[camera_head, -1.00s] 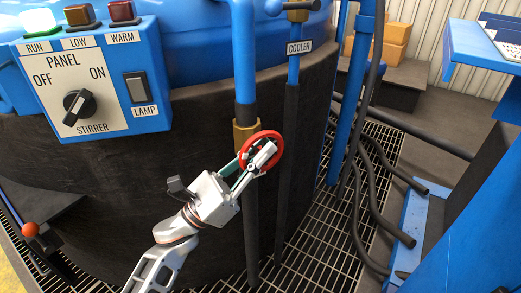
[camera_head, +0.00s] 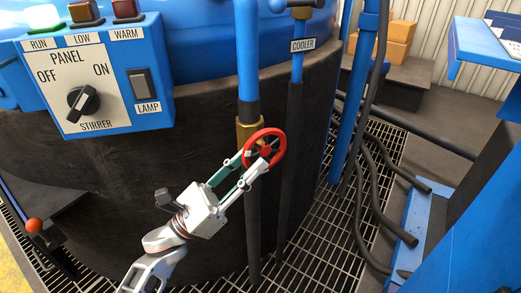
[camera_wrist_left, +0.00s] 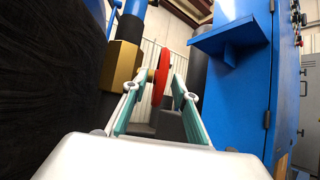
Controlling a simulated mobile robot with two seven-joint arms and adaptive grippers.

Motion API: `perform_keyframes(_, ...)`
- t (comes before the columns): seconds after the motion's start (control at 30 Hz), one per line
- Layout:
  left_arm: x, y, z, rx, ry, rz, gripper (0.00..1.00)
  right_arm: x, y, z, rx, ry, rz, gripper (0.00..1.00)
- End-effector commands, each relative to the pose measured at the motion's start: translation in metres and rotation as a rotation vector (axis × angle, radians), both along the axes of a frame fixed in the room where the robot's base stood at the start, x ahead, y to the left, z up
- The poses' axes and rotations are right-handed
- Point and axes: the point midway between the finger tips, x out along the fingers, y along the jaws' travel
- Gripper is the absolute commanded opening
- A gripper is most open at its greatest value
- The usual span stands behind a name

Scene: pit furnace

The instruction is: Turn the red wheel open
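The red wheel (camera_head: 278,147) is a small spoked ring mounted on a brass valve body (camera_head: 248,127) on a vertical pipe at the vessel's front. My left gripper (camera_head: 254,160) reaches up to it from the lower left with its fingers apart, overlapping the wheel's lower left part. In the left wrist view, the wheel (camera_wrist_left: 161,76) shows edge-on between the two spread fingertips (camera_wrist_left: 163,84), and the brass body (camera_wrist_left: 122,66) is left of it. Gaps show beside the rim, so the fingers do not appear clamped on it. My right gripper is not in view.
A blue control panel (camera_head: 95,85) with a stirrer knob is at the upper left. The cooler pipe (camera_head: 295,110) runs just right of the wheel. Black hoses (camera_head: 375,190) lie over the floor grating (camera_head: 315,240). A blue structure (camera_head: 480,210) stands at the right.

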Motion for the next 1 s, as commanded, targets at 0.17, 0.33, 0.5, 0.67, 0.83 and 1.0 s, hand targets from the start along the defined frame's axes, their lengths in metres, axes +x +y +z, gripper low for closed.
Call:
perform_keyframes(0.17, -0.014, 0.028, -0.023, 0.002, 0.001, 0.001, 0.28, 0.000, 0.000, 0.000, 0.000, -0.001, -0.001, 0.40)
perform_keyframes(0.33, -0.023, 0.046, -0.037, 0.001, 0.000, 0.001, 0.28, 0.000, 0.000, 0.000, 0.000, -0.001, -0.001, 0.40)
perform_keyframes(0.5, -0.028, 0.055, -0.043, -0.001, -0.001, 0.001, 0.28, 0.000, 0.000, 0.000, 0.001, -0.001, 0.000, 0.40)
perform_keyframes(0.67, -0.029, 0.057, -0.044, -0.001, -0.001, 0.001, 0.28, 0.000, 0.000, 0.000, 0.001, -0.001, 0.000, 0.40)
perform_keyframes(0.83, -0.029, 0.056, -0.044, -0.001, 0.000, 0.001, 0.28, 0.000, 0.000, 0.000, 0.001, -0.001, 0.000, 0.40)
perform_keyframes(1.0, -0.030, 0.065, -0.039, -0.076, 0.101, -0.015, 0.28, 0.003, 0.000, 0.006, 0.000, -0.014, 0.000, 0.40)
